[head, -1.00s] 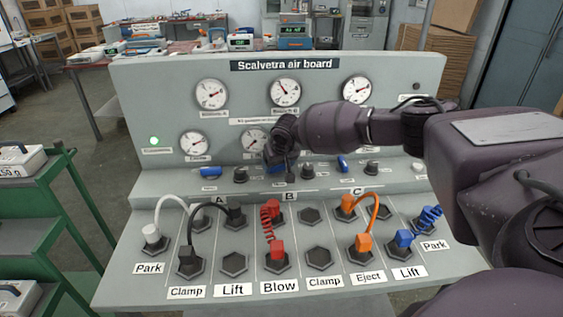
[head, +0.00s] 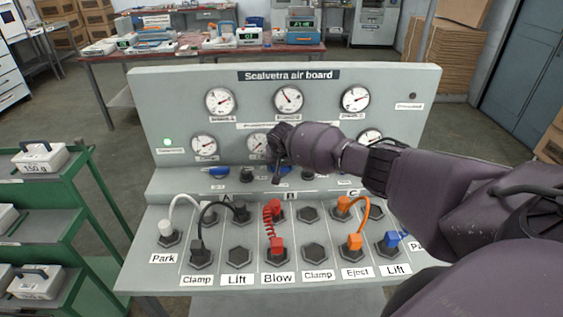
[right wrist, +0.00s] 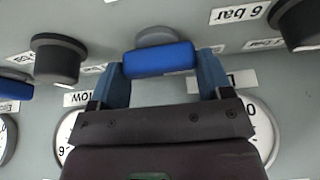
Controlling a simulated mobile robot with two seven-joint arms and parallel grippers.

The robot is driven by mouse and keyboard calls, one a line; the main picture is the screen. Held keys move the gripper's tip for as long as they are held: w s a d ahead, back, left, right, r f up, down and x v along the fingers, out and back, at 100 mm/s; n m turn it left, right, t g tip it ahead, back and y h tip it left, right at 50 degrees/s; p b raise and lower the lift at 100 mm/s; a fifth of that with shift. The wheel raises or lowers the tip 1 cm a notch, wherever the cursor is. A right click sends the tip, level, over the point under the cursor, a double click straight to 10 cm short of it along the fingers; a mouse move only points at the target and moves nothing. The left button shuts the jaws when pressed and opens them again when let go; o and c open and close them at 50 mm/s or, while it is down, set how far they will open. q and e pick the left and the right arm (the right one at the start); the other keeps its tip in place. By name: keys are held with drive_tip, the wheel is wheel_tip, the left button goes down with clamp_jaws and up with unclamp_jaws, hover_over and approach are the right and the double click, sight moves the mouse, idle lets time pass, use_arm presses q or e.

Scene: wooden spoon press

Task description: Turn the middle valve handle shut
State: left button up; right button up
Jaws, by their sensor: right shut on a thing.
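The Scalvetra air board (head: 200,85) has a row of blue valve handles on its ledge. The middle valve handle (right wrist: 160,60) is a blue bar on a grey round base, lying crosswise in the right wrist view. My right gripper (right wrist: 161,66) is shut on it, one blue finger at each end. In the head view my right gripper (head: 279,168) is at the middle of the ledge and mostly hides this handle. The left blue handle (head: 219,171) lies crosswise. The right handle is partly visible at the left edge of the wrist view (right wrist: 10,90). My left gripper is not in view.
Dark knobs (right wrist: 58,58) stand beside the handle. Gauges (head: 220,101) are on the upright panel. Below, hoses such as the red coiled one (head: 270,218) join sockets on the sloped front. A green cart (head: 75,170) stands at the left. My right arm covers the board's right side.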

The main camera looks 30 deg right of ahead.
drive_tip(key=shift+s+a+f, duration=0.25)
drive_tip(key=shift+f, duration=0.15)
drive_tip(key=o, duration=0.9)
drive_tip(key=shift+d+r, duration=0.1)
drive_tip(key=shift+r, duration=0.5)
drive_tip(key=shift+p+v, duration=1.15)
drive_tip(key=shift+v, duration=3.8)
drive_tip(key=shift+s+f, duration=0.1)
drive_tip(key=shift+f, duration=0.05)
